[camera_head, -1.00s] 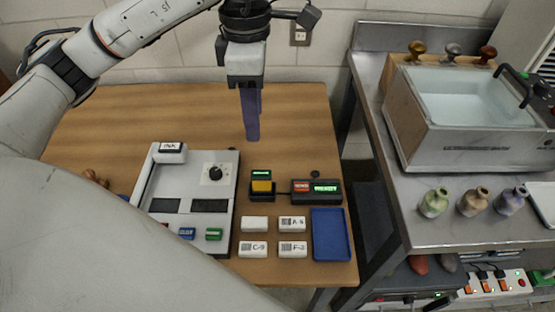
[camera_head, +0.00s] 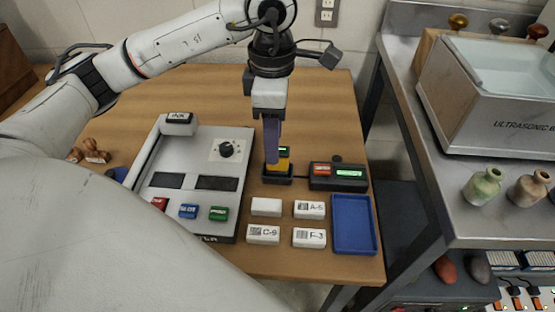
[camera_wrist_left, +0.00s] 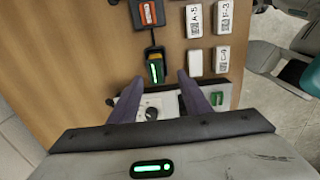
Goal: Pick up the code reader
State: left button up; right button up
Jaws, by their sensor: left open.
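The code reader (camera_head: 284,155) is a small yellow and black device with a green lit display. It stands in a black cradle (camera_head: 279,179) on the wooden table. My left gripper (camera_head: 271,161) points down, its purple fingers in front of the reader and partly hiding it in the head view. In the left wrist view, the reader (camera_wrist_left: 156,70) shows between and just beyond the tips of the open left gripper (camera_wrist_left: 160,77), with nothing held. I cannot tell whether a finger touches it. My right gripper is not in view.
A black box (camera_head: 339,187) with a green display stands right of the cradle, linked by a cable. White labelled blocks (camera_head: 309,209) and a blue tray (camera_head: 354,224) lie in front. A grey stamping machine (camera_head: 160,205) is at left. The table behind is clear.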

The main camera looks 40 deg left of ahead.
pick_arm(q)
jog(key=shift+w+d+f, duration=0.1)
jog(key=shift+w+f, duration=0.15)
jog(key=shift+f, duration=1.3)
jog(key=shift+w+f, duration=0.2)
jog(key=shift+f, duration=1.35)
grip_shut()
notch_tip(320, 180, up, 10)
jog(key=shift+r, duration=0.1)
jog(key=c, duration=0.6)
grip_release()
jog(key=c, duration=0.3)
jog(key=shift+c, duration=0.2)
